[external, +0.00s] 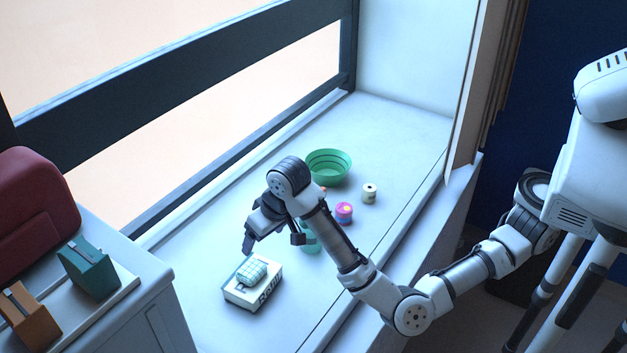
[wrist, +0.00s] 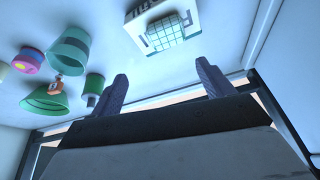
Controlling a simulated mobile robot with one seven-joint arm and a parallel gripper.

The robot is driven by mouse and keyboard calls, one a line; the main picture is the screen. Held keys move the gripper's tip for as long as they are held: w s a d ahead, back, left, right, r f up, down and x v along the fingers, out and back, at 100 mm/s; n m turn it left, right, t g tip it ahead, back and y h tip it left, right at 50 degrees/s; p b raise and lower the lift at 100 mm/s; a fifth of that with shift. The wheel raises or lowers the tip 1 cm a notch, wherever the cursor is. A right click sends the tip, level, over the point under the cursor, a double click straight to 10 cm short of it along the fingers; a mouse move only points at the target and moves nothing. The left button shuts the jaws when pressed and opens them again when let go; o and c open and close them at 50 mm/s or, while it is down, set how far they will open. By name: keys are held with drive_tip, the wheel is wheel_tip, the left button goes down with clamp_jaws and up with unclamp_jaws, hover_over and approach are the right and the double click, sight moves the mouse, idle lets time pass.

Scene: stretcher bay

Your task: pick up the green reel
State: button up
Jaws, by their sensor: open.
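The green reel (wrist: 94,84) shows in the wrist view, left of my left finger, as a small green cylinder with a paler end. In the external view I cannot make it out; my arm probably hides it. My gripper (external: 272,242) is open and empty, above the sill near the white box. In the wrist view my gripper (wrist: 162,75) has its two fingers wide apart with nothing between them. The reel lies outside the fingers, apart from them.
A white box (external: 241,297) with a pale green gridded object (external: 252,270) on top stands below my gripper. A green bowl (external: 327,165), pink reel (external: 344,212), cream reel (external: 369,194) and teal cup (wrist: 68,52) stand nearby. The window frame borders the sill. The sill's far right end is clear.

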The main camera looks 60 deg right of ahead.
drive_tip(key=w+d+m+g+y+b, duration=0.1)
drive_tip(key=w+d+m, duration=0.3)
drive_tip(key=d+m, duration=0.5)
drive_tip(key=w+d+f+m+y, duration=0.1)
drive_tip(key=w+d+m, duration=0.3)
drive_tip(key=d+m, duration=0.5)
drive_tip(key=w+d+m+g+y+b, duration=0.1)
drive_tip(key=w+d+m, duration=0.4)
drive_tip(key=d, duration=0.7)
drive_tip(key=shift+m, duration=0.4)
drive_tip(key=x, duration=0.7)
drive_tip(key=shift+s+a+f, duration=0.25)
drive_tip(key=shift+s+f, duration=0.05)
drive_tip(key=shift+s, duration=0.05)
drive_tip(key=shift+s+p+x, duration=0.1)
drive_tip(key=shift+p+x, duration=0.5)
drive_tip(key=shift+x, duration=0.75)
drive_tip(key=shift+s+p+x, duration=0.15)
drive_tip(key=shift+p+x, duration=0.4)
drive_tip(key=shift+x, duration=0.85)
drive_tip(key=shift+a, duration=0.25)
drive_tip(key=shift+c, duration=0.4)
drive_tip(key=c, duration=1)
drive_tip(key=shift+o, duration=0.2)
drive_tip(key=shift+r, duration=0.1)
